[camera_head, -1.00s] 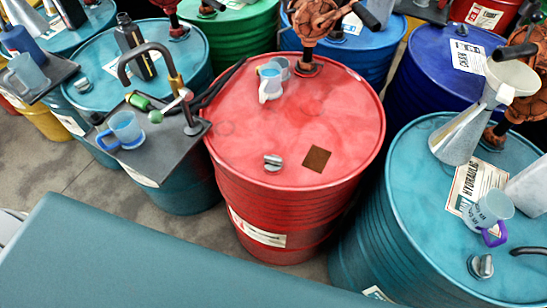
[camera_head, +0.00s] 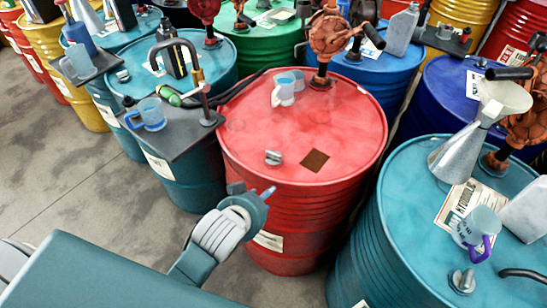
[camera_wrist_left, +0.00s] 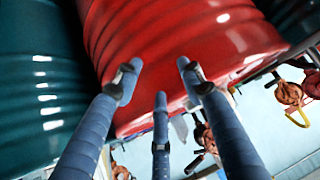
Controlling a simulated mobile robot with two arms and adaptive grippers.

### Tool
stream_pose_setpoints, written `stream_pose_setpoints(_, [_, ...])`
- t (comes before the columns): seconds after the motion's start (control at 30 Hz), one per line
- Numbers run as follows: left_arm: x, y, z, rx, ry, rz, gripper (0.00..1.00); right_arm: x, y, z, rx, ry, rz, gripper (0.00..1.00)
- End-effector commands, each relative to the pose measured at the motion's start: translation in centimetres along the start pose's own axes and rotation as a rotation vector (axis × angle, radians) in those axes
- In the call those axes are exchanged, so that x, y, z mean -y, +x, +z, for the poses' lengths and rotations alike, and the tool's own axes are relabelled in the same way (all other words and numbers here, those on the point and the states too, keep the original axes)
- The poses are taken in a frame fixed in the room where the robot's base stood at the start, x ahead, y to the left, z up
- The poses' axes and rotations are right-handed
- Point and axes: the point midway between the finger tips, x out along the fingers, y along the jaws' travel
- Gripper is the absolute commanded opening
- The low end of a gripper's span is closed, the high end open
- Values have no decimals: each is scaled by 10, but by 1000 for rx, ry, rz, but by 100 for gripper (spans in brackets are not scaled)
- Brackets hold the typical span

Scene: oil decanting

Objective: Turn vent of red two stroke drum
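The red drum (camera_head: 330,119) stands in the middle of the head view. Its vent (camera_head: 273,158) is a small grey metal cap near the front left of the lid. A brown square label (camera_head: 315,160) lies to its right. My left gripper (camera_head: 262,194) is in front of the drum, below and slightly left of the vent in the picture, apart from it. In the left wrist view, my gripper's blue fingers (camera_wrist_left: 158,72) are spread and empty before the red drum's ribbed side (camera_wrist_left: 190,35). The vent is not visible there. My right gripper is in neither view.
A pale jug (camera_head: 284,92) and a rusty pump (camera_head: 331,35) are farther back on the red lid. A teal drum (camera_head: 400,225) with a funnel (camera_head: 455,150) crowds the right.

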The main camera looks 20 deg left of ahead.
Motion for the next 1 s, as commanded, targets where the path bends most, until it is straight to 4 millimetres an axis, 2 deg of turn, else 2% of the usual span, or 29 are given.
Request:
stream_pose_setpoints(0.03, [-2,-11,-28,-63,-11,3,40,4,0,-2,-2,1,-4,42])
stream_pose_setpoints(0.17, [-20,-4,-94,-252,-16,26,40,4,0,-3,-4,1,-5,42])
stream_pose_setpoints(0.27, [-39,-9,-148,-410,-14,64,40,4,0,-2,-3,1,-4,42])
stream_pose_setpoints(0.37, [-66,-24,-208,-593,3,131,40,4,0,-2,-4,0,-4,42])
stream_pose_setpoints(0.4, [-81,-34,-234,-676,15,170,40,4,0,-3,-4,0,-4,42])
stream_pose_setpoints(0.47, [-110,-54,-272,-809,50,248,40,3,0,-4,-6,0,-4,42])
stream_pose_setpoints(0.5, [-134,-73,-296,-907,86,319,40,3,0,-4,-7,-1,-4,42])
stream_pose_setpoints(0.53, [-154,-90,-313,-981,122,384,40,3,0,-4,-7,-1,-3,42])
stream_pose_setpoints(0.57, [-177,-107,-326,-1050,168,458,40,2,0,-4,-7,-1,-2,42])
stream_pose_setpoints(0.6, [-208,-130,-336,-1128,242,565,40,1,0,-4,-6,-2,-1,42])
stream_pose_setpoints(0.67, [-253,-159,-335,-1205,377,736,40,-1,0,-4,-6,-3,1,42])
stream_pose_setpoints(0.7, [-279,-172,-325,-1225,483,851,40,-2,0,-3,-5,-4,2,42])
stream_pose_setpoints(0.73, [-296,-178,-314,-1222,572,933,40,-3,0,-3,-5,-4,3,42])
stream_pose_setpoints(0.77, [-310,-182,-300,-1203,663,1013,40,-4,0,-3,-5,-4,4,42])
stream_pose_setpoints(0.8, [-323,-179,-278,-1150,791,1107,40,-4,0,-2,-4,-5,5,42])
stream_pose_setpoints(0.83, [-328,-173,-260,-1093,890,1170,40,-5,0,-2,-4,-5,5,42])
stream_pose_setpoints(0.87, [-328,-164,-242,-1019,989,1220,40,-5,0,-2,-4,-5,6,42])
stream_pose_setpoints(0.93, [-310,-131,-204,-790,1211,1288,40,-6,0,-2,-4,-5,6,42])
stream_pose_setpoints(0.97, [-294,-113,-191,-671,1296,1292,40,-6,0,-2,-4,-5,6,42])
stream_pose_setpoints(1.0, [-265,-88,-178,-496,1395,1274,40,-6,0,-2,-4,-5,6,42])
